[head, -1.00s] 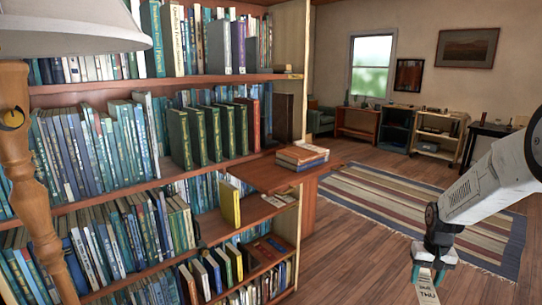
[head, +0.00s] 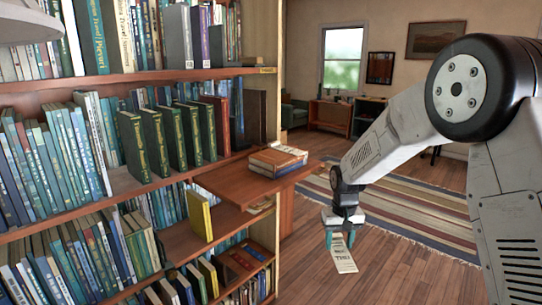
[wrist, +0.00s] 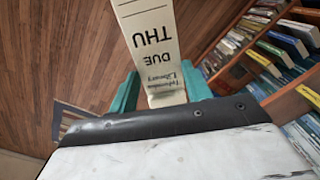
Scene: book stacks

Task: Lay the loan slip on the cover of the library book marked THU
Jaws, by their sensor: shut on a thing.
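My gripper (head: 339,236) has teal fingers and is shut on the loan slip (head: 343,258), a cream paper strip that hangs down over the wood floor. In the wrist view the slip (wrist: 156,45) sits between the fingers and reads DUE THU, upside down. A small stack of books (head: 277,158) lies flat on a reddish-brown ledge (head: 232,183) jutting from the bookcase. The gripper is to the right of this ledge and apart from it. I cannot read any THU mark on a book cover.
The tall bookcase (head: 110,82), full of upright books, fills the left. A yellow book (head: 199,215) stands on a lower shelf. A striped rug (head: 410,218) lies on the floor behind my arm. The floor (head: 310,285) under the slip is clear.

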